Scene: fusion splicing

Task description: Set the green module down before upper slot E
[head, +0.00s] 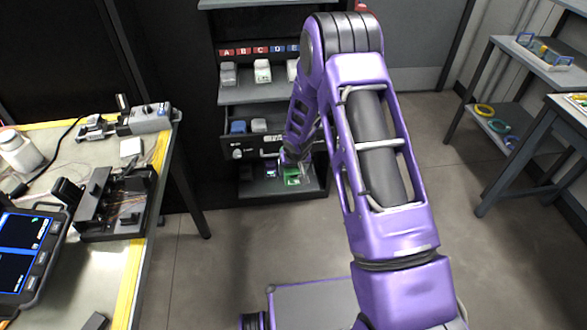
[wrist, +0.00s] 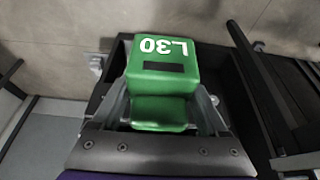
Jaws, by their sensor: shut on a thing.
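The green module (wrist: 163,62), marked L30, sits between the fingers of my gripper (wrist: 162,100) in the wrist view. My gripper is shut on it. In the head view, a green module (head: 292,177) shows at the low tray (head: 255,190) of the dark cabinet, just under my gripper (head: 291,165). Whether it touches the tray is hard to tell. The upper shelf (head: 240,96) carries slot labels A to D (head: 258,50).
Pale modules (head: 262,71) stand on the upper shelf. A blue module (head: 238,127) sits in the middle drawer. A workbench (head: 140,235) with a splicing device stands at left. Shelving (head: 500,120) stands at right. The floor between is clear.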

